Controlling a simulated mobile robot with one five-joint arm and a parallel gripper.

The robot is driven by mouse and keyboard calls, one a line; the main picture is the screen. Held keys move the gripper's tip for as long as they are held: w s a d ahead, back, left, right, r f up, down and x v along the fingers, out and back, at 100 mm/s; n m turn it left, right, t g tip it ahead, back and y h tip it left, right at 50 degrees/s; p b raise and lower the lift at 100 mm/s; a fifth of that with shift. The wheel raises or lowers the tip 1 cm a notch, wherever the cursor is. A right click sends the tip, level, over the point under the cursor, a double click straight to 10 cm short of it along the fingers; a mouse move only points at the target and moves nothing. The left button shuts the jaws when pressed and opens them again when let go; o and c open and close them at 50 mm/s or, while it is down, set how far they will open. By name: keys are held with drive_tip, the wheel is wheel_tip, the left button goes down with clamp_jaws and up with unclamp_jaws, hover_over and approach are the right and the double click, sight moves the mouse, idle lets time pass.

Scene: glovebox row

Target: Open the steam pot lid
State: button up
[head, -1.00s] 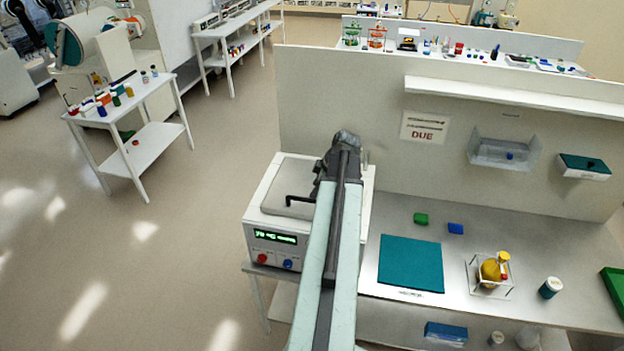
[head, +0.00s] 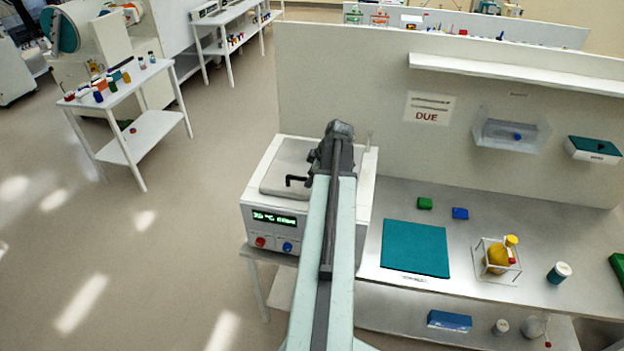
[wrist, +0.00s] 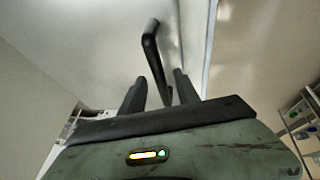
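The steam pot (head: 275,222) is a white box with a green display and a red and a blue knob, at the left end of the bench. Its grey lid (head: 284,166) lies flat on top, shut, with a black bar handle (head: 297,181) near the front. My gripper (head: 320,168) is over the right part of the lid, beside the handle. In the wrist view my gripper (wrist: 160,88) has its two dark fingers apart. The black handle (wrist: 152,50) runs down toward the gap between them; whether it touches a finger I cannot tell.
A yellow flask (head: 497,255) stands in a wire frame farther right. A panel (head: 390,100) rises behind. Open floor lies left.

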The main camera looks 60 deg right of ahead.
clamp_jaws()
idle(1.3)
